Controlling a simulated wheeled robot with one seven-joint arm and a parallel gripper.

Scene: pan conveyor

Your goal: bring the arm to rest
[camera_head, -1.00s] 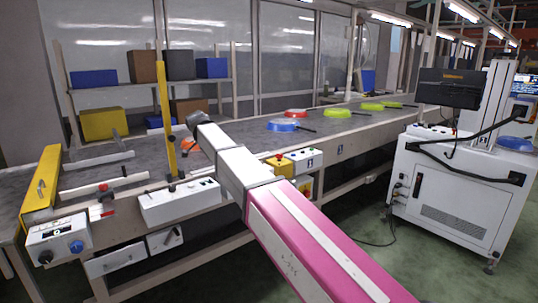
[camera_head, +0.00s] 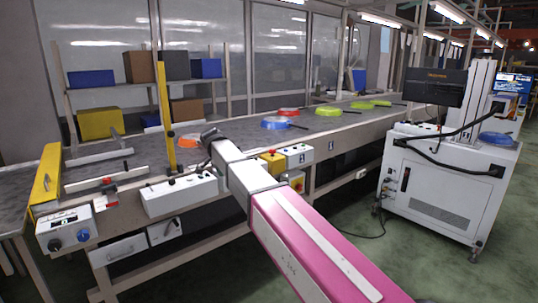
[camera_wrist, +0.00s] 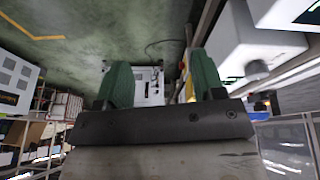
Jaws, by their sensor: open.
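My arm reaches from the lower right, with a pink link and white links, to a dark end. There, in the head view, my gripper (camera_head: 211,134) is over the near side of the conveyor, and its fingers are hard to make out. In the wrist view, my gripper (camera_wrist: 160,82) shows two green fingers set wide apart, with nothing between them. An orange pan (camera_head: 188,141) lies on the conveyor (camera_head: 240,132) beside the gripper, partly hidden by it.
A yellow post (camera_head: 166,115) stands left of my gripper. Control boxes (camera_head: 181,196) line the front edge. A white cart (camera_head: 450,185) stands right, with green floor between.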

